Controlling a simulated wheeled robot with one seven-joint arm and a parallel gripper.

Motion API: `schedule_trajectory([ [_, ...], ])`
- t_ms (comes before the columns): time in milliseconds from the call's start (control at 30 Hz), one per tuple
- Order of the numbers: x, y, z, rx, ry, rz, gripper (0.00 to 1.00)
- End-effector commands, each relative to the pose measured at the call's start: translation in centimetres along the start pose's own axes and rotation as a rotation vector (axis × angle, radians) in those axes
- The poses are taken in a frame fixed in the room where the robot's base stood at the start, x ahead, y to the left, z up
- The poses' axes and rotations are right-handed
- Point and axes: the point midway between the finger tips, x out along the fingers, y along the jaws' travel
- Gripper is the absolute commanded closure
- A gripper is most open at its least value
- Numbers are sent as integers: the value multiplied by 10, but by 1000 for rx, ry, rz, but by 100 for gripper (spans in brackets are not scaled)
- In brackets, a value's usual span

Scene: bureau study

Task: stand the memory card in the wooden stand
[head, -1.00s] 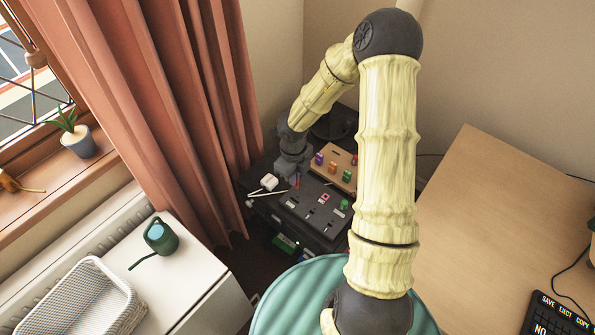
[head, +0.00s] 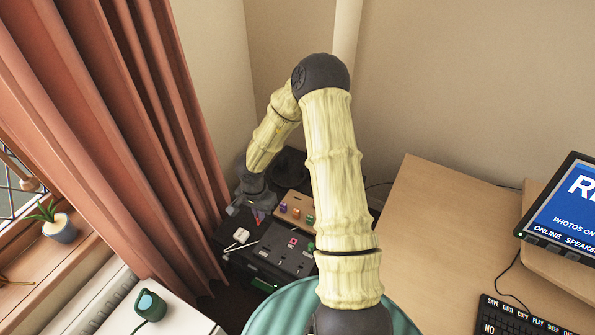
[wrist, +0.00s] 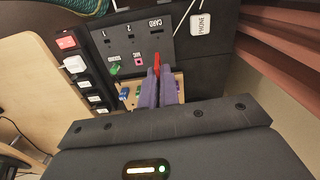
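My gripper (wrist: 158,85) has purple fingers closed on a thin red piece (wrist: 156,62), which looks like the memory card. It sticks out past the fingertips in the wrist view. The wooden stand (head: 292,222) holds several small coloured pieces, purple, orange and green among them. In the wrist view, the stand (wrist: 179,78) is partly hidden behind the fingers, with blue and green pieces beside them. In the head view, my gripper (head: 260,214) is just left of the stand; the red piece is too small there to make out surely.
A black slotted panel (head: 270,262) lies in front of the stand, with a slot labelled CARD, a pink square and a green piece. A white phone pad (head: 241,235) is at its left. The curtain (head: 150,130) hangs close on the left; a desk (head: 440,230) is on the right.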

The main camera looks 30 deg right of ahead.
Motion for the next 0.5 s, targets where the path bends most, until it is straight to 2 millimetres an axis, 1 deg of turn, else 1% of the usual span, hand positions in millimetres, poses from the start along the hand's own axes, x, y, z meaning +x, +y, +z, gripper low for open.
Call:
schedule_trajectory([
  [33,-15,0,1,-92,-2,1,100],
  [200,-33,-2,1,-421,-2,-1,100],
  [300,-44,-3,1,-610,-1,-2,100],
  [400,-50,-3,1,-769,-1,-3,100],
  [500,-53,-4,1,-872,0,-4,100],
])
